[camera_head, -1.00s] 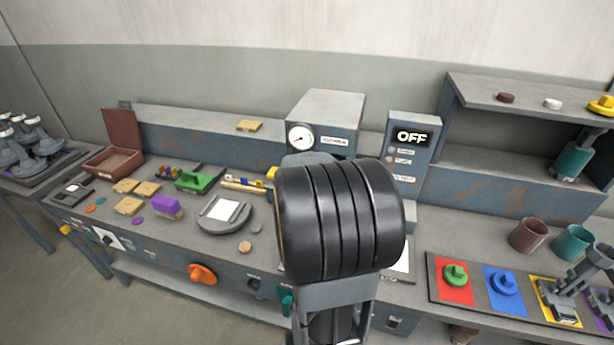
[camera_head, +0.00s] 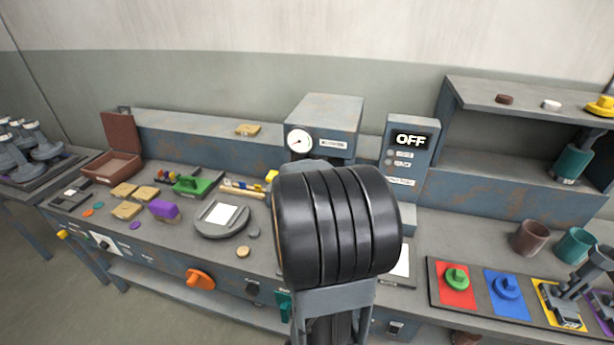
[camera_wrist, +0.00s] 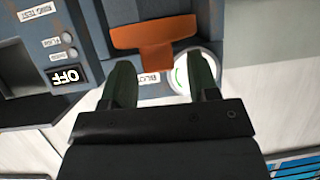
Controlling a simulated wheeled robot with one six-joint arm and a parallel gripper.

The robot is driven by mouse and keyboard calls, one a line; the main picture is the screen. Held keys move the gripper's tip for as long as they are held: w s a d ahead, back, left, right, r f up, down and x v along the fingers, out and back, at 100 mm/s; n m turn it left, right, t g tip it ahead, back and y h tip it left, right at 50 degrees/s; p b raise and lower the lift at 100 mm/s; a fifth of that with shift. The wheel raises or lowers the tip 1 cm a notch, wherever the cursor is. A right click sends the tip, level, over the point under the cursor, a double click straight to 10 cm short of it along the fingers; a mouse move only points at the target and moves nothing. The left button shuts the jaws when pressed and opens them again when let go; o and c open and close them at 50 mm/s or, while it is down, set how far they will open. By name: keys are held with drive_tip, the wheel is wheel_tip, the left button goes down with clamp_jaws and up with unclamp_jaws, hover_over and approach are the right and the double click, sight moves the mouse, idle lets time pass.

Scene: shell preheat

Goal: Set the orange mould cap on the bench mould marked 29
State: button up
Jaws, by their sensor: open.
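In the wrist view my gripper (camera_wrist: 157,60) is open, its two dark green fingers apart. An orange T-shaped piece (camera_wrist: 152,34), which looks like the orange mould cap, shows just beyond and between the fingertips. I cannot tell whether the fingers touch it. It partly covers a label beside the round gauge (camera_wrist: 193,72). In the head view my black arm link hides the gripper and this piece. No mould with a readable 29 shows in either view.
The gauge box (camera_head: 323,125) and the OFF panel (camera_head: 408,150) stand behind my arm. Left on the bench are a round grey plate (camera_head: 222,219), a purple block (camera_head: 164,210) and a green tool (camera_head: 195,184). Coloured pads (camera_head: 507,312) and mugs (camera_head: 530,238) are at right.

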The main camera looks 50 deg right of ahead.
drive_tip(key=shift+r, duration=0.1)
drive_tip(key=shift+s+a+r, duration=0.1)
drive_tip(key=shift+a+r, duration=0.05)
drive_tip(key=p+v, duration=0.2)
drive_tip(key=v, duration=0.8)
drive_tip(key=s+a+f+n+g+y, duration=0.1)
drive_tip(key=a+n+y, duration=0.4)
drive_tip(key=a, duration=0.7)
drive_tip(key=s+a+n+g+y, duration=0.1)
drive_tip(key=s+a+n+y, duration=0.2)
drive_tip(key=a, duration=0.8)
drive_tip(key=n+y, duration=0.2)
drive_tip(key=n, duration=0.1)
drive_tip(key=shift+a+f+n+y, duration=0.3)
drive_tip(key=shift+a+f+y, duration=0.1)
drive_tip(key=shift+s, duration=0.2)
